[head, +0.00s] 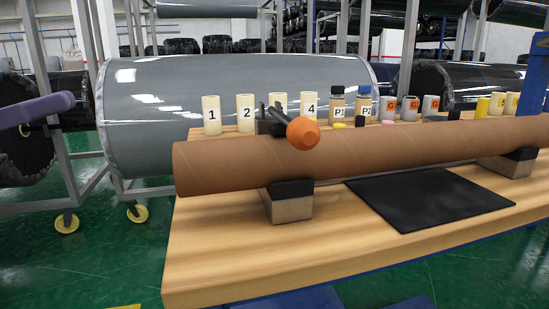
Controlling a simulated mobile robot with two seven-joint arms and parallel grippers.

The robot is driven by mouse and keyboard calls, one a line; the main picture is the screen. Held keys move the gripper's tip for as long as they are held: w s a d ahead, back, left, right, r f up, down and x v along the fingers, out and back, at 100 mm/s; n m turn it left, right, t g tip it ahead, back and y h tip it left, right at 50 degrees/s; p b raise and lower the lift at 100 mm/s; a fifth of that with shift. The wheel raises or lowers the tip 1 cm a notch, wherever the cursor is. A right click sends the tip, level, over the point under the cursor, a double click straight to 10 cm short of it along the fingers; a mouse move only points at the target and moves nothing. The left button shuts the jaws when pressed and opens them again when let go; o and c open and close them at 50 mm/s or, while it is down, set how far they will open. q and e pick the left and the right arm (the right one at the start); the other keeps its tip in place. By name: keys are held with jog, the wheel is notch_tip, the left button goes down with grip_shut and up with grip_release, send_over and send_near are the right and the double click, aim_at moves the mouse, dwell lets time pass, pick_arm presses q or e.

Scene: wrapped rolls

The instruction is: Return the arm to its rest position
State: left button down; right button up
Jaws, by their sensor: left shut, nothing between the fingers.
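I can make out neither of my grippers, and no gripper fingers show in the head view. A rounded purple form (36,109) enters at the left edge, and I cannot tell whether it is part of my arm. On the wooden table, a long brown cardboard tube (400,150) lies level across two block supports, the near one (291,203) at its left part. A black-handled tool with an orange end (303,133) shows above the tube, partly overlapping it.
A black mat (430,198) lies at the table's front (230,260). Numbered cream containers (212,115), bottles (337,104) and grey cups (387,108) line the back. Behind stand a large grey wrapped roll (160,95) and wheeled metal racks. Green floor (70,270) is open at left.

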pick_arm(q)
jog(key=w+d+r+n+t+y+p, duration=0.2)
jog(key=w+d+n+t+y+p, duration=0.35)
jog(key=d+t+p, duration=0.2)
jog(key=s+a+n+g+y+p, duration=0.1)
jog(key=s+n+g+y+p, duration=0.2)
jog(key=s+g+y+p, duration=0.8)
jog(key=s+a+n+y+p, duration=0.15)
jog(key=s+n+p, duration=0.4)
jog(key=s, duration=1.15)
notch_tip(320, 180, up, 36)
jog(key=w+m+p, duration=0.1)
jog(key=p, duration=3.6)
jog(key=shift+d+m+y, duration=0.4)
pick_arm(e)
notch_tip(320, 180, up, 62)
jog(key=d, duration=0.2)
jog(key=shift+w+r, duration=0.15)
jog(key=shift+w, duration=0.15)
